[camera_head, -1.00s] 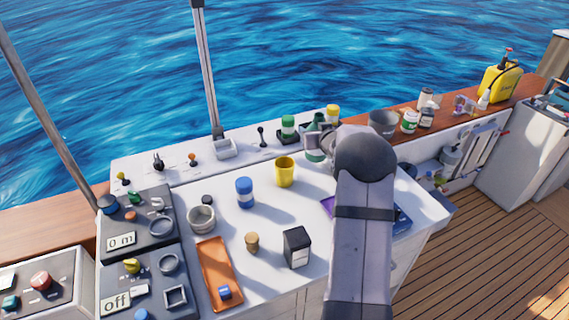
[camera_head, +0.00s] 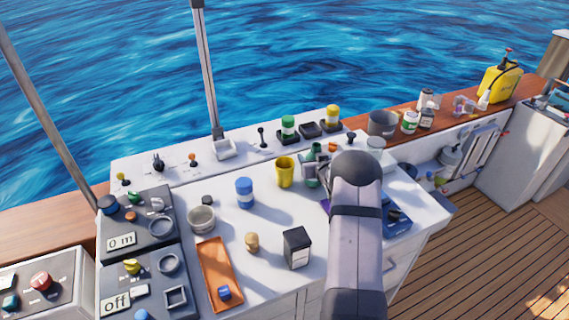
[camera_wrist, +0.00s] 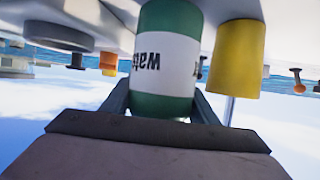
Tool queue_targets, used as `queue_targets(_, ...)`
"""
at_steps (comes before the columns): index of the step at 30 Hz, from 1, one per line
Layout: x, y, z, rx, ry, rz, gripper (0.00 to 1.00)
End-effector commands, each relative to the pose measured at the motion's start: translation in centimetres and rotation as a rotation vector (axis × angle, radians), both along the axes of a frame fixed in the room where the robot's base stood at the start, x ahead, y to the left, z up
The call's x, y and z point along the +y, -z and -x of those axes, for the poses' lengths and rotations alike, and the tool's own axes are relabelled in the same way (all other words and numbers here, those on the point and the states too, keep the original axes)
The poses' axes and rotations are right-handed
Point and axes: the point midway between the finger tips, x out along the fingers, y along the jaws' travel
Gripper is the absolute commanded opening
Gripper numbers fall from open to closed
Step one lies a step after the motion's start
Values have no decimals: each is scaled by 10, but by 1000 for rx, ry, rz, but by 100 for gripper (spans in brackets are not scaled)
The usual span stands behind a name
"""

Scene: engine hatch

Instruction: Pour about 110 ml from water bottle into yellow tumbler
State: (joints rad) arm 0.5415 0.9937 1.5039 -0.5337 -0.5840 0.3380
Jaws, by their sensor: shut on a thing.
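The water bottle (camera_wrist: 165,60) is green with a white label reading "water", which shows upside down in the inverted wrist view. My gripper (camera_wrist: 160,103) is shut around it, one finger on each side. In the head view the bottle (camera_head: 312,168) is partly hidden by my gripper and stands roughly upright; its base contact is unclear. The yellow tumbler (camera_head: 285,172) stands upright on the white console, just left of the bottle. In the wrist view the tumbler (camera_wrist: 236,60) is at the right, apart from the bottle. Its inside and any water level cannot be seen.
A grey bowl (camera_head: 201,219), an orange tray (camera_head: 222,275), a wooden piece (camera_head: 251,242) and a dark box (camera_head: 297,248) are nearer.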

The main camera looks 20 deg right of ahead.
Motion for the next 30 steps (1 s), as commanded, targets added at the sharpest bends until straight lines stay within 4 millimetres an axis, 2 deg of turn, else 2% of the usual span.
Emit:
queue_targets(10,2,-9,-2,28,0,63,22)
queue_targets(20,6,-22,-4,118,-1,233,22)
queue_targets(30,10,-44,-5,202,-1,377,22)
